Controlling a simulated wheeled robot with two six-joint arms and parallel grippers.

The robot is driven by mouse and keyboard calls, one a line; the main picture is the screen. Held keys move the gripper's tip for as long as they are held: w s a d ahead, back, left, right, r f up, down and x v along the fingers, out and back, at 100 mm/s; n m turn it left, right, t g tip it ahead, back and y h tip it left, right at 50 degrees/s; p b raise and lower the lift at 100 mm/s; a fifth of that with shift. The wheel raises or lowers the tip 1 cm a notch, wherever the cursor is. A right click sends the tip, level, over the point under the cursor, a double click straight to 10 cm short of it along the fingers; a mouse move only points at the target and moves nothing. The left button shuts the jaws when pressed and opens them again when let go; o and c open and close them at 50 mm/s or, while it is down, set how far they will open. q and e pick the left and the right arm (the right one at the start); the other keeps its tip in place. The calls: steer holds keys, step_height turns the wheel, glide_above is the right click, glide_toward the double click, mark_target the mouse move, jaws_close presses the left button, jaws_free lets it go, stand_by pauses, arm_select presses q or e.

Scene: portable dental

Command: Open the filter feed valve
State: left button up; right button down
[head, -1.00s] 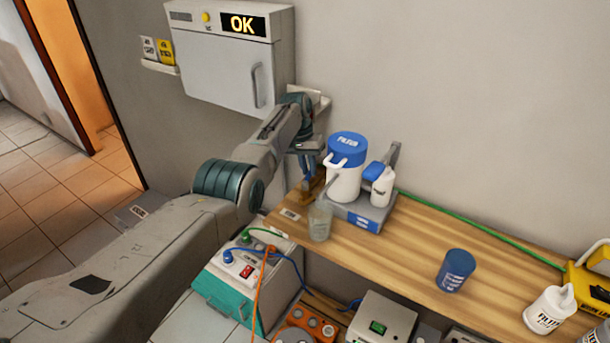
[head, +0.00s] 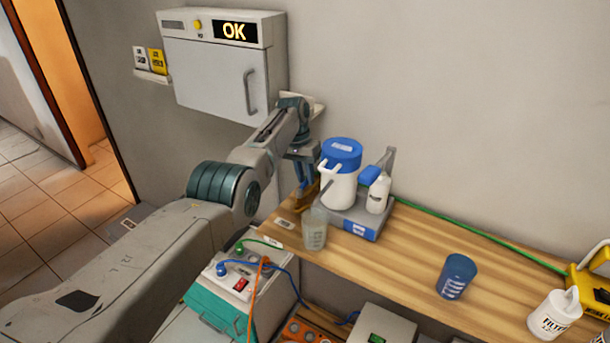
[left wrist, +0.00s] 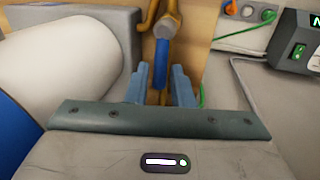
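The filter unit, a white jug with a blue lid (head: 338,187), stands on a grey and blue base (head: 352,222) at the back of the bench. Its white side fills the left of the left wrist view (left wrist: 65,60). My left gripper (head: 303,190) points down just left of the jug. In the left wrist view my left gripper (left wrist: 160,85) is open, its fingers on either side of a blue lever (left wrist: 162,62). A narrow gap shows on both sides; contact is not clear. The lever joins a brass valve pipe (left wrist: 153,15). My right gripper is not in view.
A clear beaker (head: 314,232) stands close in front of the gripper. A white bottle (head: 378,193) stands beside the jug. A blue cup (head: 457,277) is farther right, with clear bench between. A wall cabinet (head: 225,75) reading OK hangs behind my arm.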

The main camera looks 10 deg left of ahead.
arm_select(q)
steer(key=shift+o, duration=1.1)
